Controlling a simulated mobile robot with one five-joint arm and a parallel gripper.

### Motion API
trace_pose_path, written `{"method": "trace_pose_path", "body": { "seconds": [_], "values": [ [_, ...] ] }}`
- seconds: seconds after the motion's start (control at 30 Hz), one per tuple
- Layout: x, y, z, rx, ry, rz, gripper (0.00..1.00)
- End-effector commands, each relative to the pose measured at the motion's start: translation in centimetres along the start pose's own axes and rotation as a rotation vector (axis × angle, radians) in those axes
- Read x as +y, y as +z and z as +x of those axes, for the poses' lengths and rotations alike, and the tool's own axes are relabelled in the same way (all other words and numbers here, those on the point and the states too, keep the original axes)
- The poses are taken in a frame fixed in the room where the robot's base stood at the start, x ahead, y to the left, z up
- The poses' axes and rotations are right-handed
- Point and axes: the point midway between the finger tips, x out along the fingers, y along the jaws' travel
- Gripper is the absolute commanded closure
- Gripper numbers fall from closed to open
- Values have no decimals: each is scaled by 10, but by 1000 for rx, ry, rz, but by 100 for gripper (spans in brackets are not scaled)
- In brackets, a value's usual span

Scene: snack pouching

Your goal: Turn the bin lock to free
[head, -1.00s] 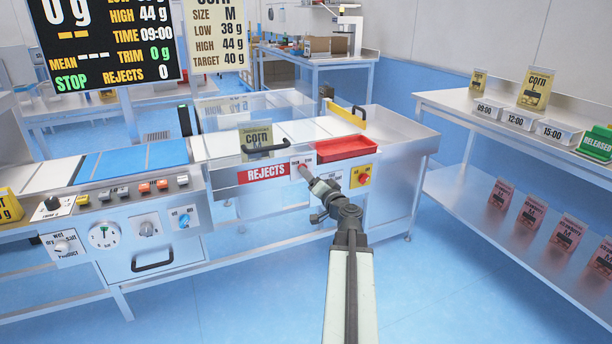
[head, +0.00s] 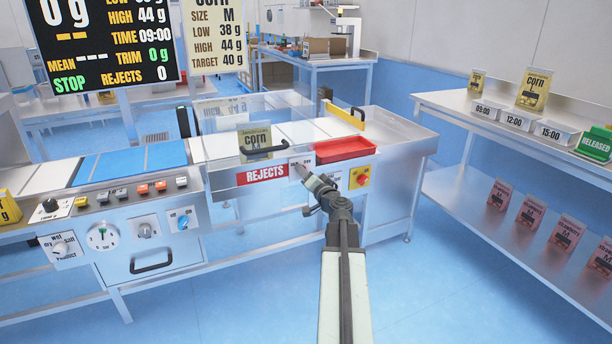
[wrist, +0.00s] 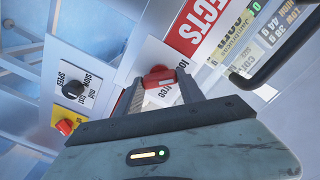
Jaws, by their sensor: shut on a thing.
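The bin lock is a small red knob (wrist: 158,77) on a white plate (wrist: 176,86) in the wrist view. The words lock and free are printed on the plate, partly covered by a finger. My gripper (wrist: 160,92) has its two grey fingers on either side of the knob, shut on it. In the head view my gripper (head: 299,170) reaches the front panel just right of the red REJECTS label (head: 262,174) and hides the knob. I cannot tell which word the knob points to.
The clear reject bin with a black handle (head: 265,150) is left of my gripper. A red tray (head: 345,150) sits above right. A speed dial (wrist: 73,89) shows at left in the wrist view.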

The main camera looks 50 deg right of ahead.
Motion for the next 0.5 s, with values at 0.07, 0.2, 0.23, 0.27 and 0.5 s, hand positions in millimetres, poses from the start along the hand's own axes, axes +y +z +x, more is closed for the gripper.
{"method": "trace_pose_path", "body": {
  "seconds": [0.07, 0.2, 0.23, 0.27, 0.5],
  "values": [
    [0, 0, 1, -1, -2, 28, 95],
    [0, 0, 2, -1, -2, 106, 95],
    [0, 0, 2, -1, -2, 128, 95],
    [0, 0, 2, 0, -2, 152, 95],
    [0, 0, 2, 0, -2, 371, 95]
  ]
}}
